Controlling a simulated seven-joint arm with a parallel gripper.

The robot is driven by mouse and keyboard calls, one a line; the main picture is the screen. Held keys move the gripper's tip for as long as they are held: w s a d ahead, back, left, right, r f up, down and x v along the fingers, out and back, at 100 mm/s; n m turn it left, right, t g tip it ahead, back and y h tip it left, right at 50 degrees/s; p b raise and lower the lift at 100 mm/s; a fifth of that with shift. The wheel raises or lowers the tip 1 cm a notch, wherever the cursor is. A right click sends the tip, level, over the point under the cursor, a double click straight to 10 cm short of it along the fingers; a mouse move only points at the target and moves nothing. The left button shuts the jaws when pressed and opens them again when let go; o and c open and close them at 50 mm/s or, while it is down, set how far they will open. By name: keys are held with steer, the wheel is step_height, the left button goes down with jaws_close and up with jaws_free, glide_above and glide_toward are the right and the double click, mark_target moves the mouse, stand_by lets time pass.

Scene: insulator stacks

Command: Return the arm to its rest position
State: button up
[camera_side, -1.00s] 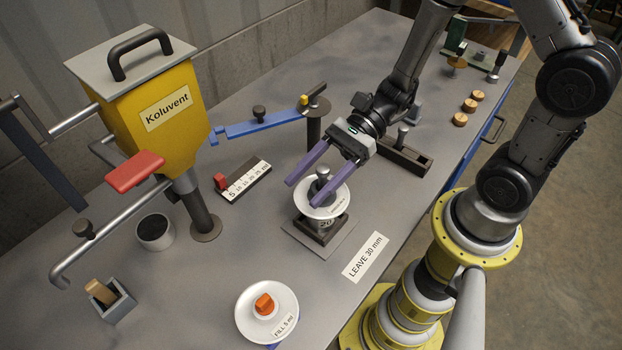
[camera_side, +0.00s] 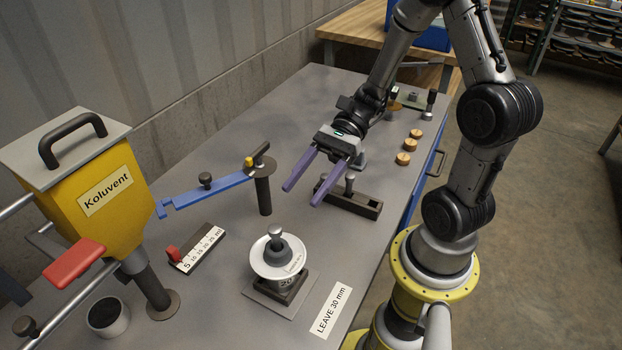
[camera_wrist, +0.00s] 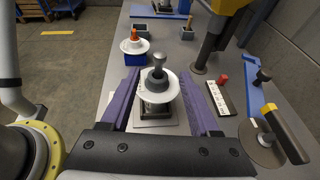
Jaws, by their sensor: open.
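My gripper (camera_side: 301,190) is open and empty, its two purple fingers apart in the air above the bench. In the side view it is up and behind the insulator stack (camera_side: 277,257), clear of it. The stack is a white disc with a grey cap and a metal pin on top, upright on a dark block on a square plate. In the wrist view my gripper (camera_wrist: 164,100) frames the same stack (camera_wrist: 158,84), which appears beyond and between the fingers, not gripped.
A yellow Koluvent hopper (camera_side: 90,190) stands at the left, with a blue lever arm (camera_side: 215,193) on a post nearby. A scale block (camera_side: 200,248) lies left of the stack. A dark slotted holder (camera_side: 352,201) and several wooden discs (camera_side: 409,144) are at the right. A wall runs behind.

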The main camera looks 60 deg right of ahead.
steer(key=shift+d+r, duration=0.2)
steer(key=shift+d, duration=0.3)
steer(key=s+a+r+n+g+h, duration=0.1)
steer(key=s+a+r+n+h, duration=0.1)
steer(key=s+r+n+h, duration=0.3)
steer(key=s+a+n+g+h, duration=0.1)
steer(key=s+a+n+h, duration=0.1)
steer(key=s+a+n, duration=0.3)
steer(key=w+d+r+n+t+h, duration=0.1)
steer(key=d+r+n+t+h, duration=0.2)
steer(key=d+n, duration=0.6)
steer(key=d+t+h, duration=0.2)
steer(key=h, duration=0.1)
steer(key=shift+w+d+n+t+h, duration=0.3)
steer(key=shift+d+t+h, duration=0.1)
